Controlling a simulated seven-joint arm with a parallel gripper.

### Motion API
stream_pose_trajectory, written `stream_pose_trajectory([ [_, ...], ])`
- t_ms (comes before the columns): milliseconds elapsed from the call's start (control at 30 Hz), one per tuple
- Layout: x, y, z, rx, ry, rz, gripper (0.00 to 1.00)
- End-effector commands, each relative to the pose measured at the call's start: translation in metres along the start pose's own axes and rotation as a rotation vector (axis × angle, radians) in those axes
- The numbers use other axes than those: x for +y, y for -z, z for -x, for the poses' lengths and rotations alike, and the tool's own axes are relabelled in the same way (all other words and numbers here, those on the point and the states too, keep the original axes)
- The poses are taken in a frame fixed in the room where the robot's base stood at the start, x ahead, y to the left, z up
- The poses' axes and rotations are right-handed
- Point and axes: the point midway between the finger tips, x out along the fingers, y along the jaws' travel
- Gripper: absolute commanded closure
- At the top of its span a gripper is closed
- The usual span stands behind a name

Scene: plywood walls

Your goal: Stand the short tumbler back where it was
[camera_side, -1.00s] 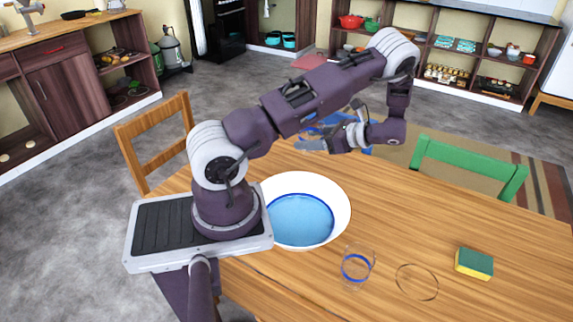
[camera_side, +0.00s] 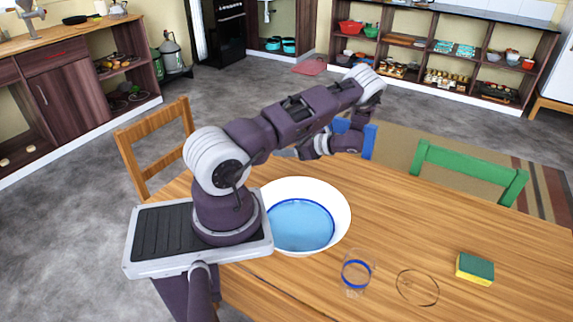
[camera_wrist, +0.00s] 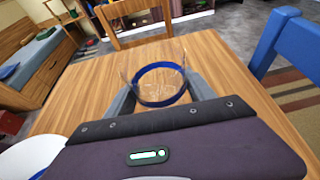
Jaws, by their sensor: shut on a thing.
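My gripper (camera_wrist: 161,90) is shut on a clear tumbler with a blue band (camera_wrist: 160,103), one finger on each side of it in the wrist view. In the side view my gripper (camera_side: 287,153) is beyond the white basin, partly behind my arm, and the held tumbler cannot be made out there. Whether its base touches the table is unclear. Another clear glass with a blue band (camera_side: 356,274) stands on the table in front of the basin. A thin dark ring (camera_side: 417,304) lies flat on the table just right of that glass.
The white basin (camera_side: 341,215) holds blue water. A green and yellow sponge (camera_side: 475,267) lies at the right. Wooden (camera_side: 150,145), blue (camera_side: 369,140) and green (camera_side: 470,170) chairs stand around the table. The table (camera_side: 420,225) is clear between basin and sponge.

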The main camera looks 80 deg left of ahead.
Motion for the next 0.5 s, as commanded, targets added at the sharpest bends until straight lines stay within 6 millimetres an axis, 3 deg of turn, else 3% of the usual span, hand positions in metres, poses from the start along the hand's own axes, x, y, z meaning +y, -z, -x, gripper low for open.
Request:
stream_pose_trajectory([
  [300, 0.001, 0.05, -0.021, -0.001, -0.001, -0.001, 0.86],
  [500, 0.0, 0.052, -0.022, 0.0, 0.0, 0.001, 0.86],
])
